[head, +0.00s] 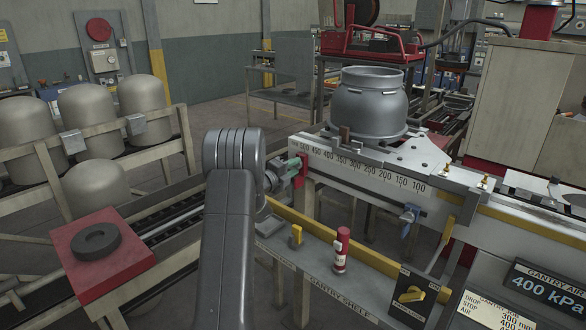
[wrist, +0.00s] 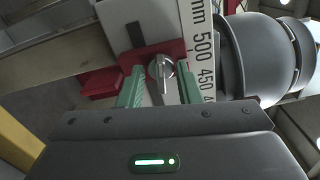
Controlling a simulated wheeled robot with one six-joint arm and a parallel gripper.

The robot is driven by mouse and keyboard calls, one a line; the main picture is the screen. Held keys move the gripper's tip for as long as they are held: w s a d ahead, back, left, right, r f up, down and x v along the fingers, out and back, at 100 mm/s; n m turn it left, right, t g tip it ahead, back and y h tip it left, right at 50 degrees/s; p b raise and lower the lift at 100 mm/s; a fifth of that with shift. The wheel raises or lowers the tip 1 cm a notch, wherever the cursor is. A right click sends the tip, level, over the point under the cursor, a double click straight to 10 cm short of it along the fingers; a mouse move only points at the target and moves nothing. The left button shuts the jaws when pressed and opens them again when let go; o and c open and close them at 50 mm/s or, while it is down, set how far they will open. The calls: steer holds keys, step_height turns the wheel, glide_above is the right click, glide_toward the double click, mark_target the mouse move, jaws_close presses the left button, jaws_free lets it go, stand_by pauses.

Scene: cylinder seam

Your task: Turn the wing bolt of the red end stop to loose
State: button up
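The red end stop (head: 303,170) sits at the 500 end of the white scale rail in the head view. In the wrist view, the red end stop (wrist: 140,56) crosses the upper middle, with its metal wing bolt (wrist: 160,71) on its face. One wing of the bolt points down in that picture. My gripper (head: 291,166) is at the end stop in the head view, which hides the bolt. In the wrist view, the green fingers of my gripper (wrist: 161,88) stand apart, one on each side of the bolt. I see a gap between the fingers; contact with the bolt is not clear.
The scale rail (head: 365,177) carries a grey metal vessel (head: 368,105). Below it, the gantry shelf (head: 318,272) holds a red cylinder (head: 341,249) and a yellow-handled item (head: 296,236). A red block with a dark ring (head: 97,238) stands at the left.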

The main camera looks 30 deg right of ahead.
steer(key=b+v, duration=0.2)
steer(key=v, duration=1.2)
steer(key=shift+w+d, duration=0.1)
steer(key=shift+d, duration=0.05)
steer(key=p+x, duration=0.2)
steer(key=x, duration=1.1)
steer(key=shift+d, duration=0.35)
steer(key=shift+w+a, duration=0.1)
